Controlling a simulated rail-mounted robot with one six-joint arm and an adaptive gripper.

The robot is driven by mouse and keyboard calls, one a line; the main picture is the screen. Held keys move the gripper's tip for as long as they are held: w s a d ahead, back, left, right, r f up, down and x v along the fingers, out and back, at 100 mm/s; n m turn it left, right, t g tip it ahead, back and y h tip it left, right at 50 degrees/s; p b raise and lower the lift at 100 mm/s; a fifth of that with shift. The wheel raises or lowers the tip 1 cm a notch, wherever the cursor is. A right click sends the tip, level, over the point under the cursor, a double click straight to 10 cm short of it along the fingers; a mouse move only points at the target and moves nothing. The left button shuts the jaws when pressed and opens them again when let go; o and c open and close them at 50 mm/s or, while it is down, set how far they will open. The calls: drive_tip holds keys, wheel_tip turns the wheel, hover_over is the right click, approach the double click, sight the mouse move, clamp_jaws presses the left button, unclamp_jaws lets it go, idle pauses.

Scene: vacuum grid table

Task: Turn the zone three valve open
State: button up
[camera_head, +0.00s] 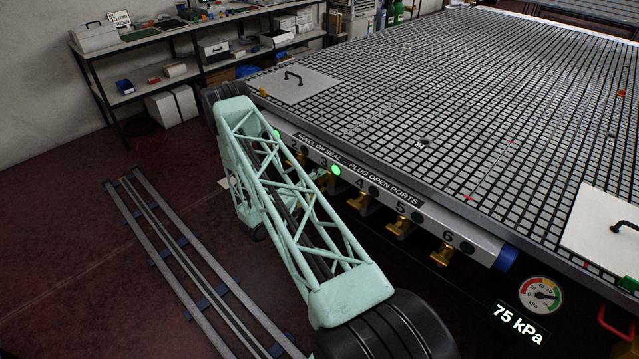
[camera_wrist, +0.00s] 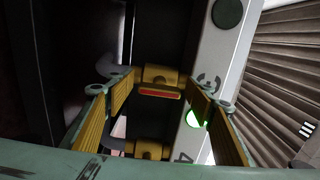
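The zone three valve is a brass fitting (camera_wrist: 160,76) with a red strip across its front, at the upper middle of the wrist view. My gripper (camera_wrist: 160,90) is open, with its yellow-padded fingers on either side of this valve. The red strip sits between the fingertips with a small gap showing; contact is hard to tell. A lit green lamp (camera_wrist: 195,119) shows by the right finger, and in the head view the lamp (camera_head: 336,170) is beside the 3 label. In the head view my arm hides most of this valve and my gripper.
Another brass valve (camera_wrist: 150,150), by the label 4, sits close below. More brass valves (camera_head: 401,225) hang along the white panel (camera_head: 430,218). A gauge (camera_head: 541,295) reads 75 kPa. The grid table (camera_head: 480,90) lies behind; floor rails (camera_head: 190,265) lie left.

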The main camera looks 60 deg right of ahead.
drive_tip(key=shift+a, duration=0.1)
idle(0.3)
drive_tip(key=w+a, duration=0.2)
drive_tip(key=a, duration=0.9)
drive_tip(key=shift+a, duration=0.3)
idle(0.5)
drive_tip(key=shift+r, duration=0.1)
